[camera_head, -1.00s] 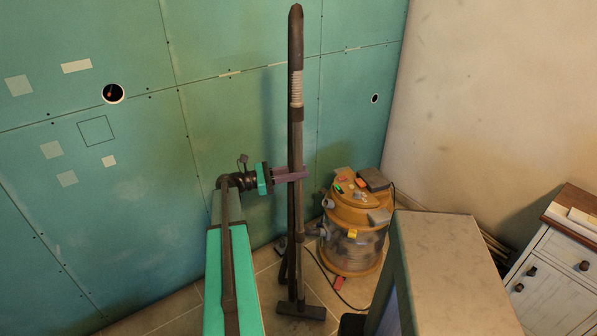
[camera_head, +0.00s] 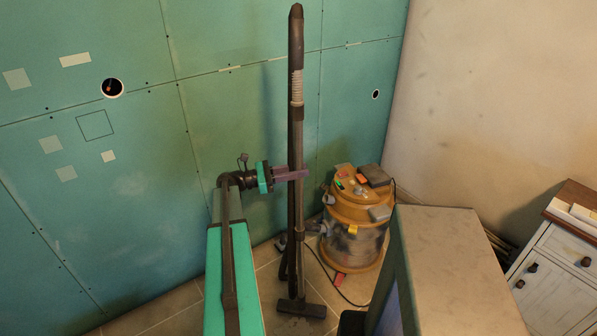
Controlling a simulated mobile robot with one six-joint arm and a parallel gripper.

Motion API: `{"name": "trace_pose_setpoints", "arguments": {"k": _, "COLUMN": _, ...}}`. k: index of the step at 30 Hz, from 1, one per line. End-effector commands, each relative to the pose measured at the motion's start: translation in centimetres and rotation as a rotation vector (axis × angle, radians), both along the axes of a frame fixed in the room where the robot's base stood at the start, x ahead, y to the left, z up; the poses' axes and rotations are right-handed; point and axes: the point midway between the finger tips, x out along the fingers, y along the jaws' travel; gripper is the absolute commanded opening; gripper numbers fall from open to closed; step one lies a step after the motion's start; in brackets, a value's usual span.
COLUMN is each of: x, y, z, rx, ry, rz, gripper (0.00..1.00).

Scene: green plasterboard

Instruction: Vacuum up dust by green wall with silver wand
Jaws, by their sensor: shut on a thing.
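The vacuum wand (camera_head: 297,135) stands nearly upright in front of the green wall (camera_head: 215,120). It has a dark curved handle at the top, a ribbed section below it, and a flat floor head (camera_head: 301,309) at the bottom, at or just over the tiles. My gripper (camera_head: 292,174) is shut on the wand's tube at mid-height, reaching in from the left. The orange vacuum drum (camera_head: 355,212) stands on the floor to the right, with a clear, dusty-looking lower part. A dark hose hangs close behind the wand. I cannot make out dust on the floor.
Several small items lie on top of the drum, and a cable (camera_head: 335,288) runs over the tiles. A pale-topped block (camera_head: 450,265) stands at front right. A white cabinet (camera_head: 555,270) with a wooden top is at far right. Floor shows at lower left.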

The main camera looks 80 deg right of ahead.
Motion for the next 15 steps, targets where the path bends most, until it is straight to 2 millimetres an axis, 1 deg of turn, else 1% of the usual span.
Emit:
{"name": "trace_pose_setpoints", "arguments": {"k": 1, "x": 0.0, "y": -0.01, "z": 0.2, "rx": -0.003, "ry": 0.004, "rz": 0.0, "gripper": 0.01}}
{"name": "trace_pose_setpoints", "arguments": {"k": 15, "x": -0.05, "y": -0.02, "z": -0.33, "rx": -0.003, "ry": 0.004, "rz": -0.001, "gripper": 0.01}}
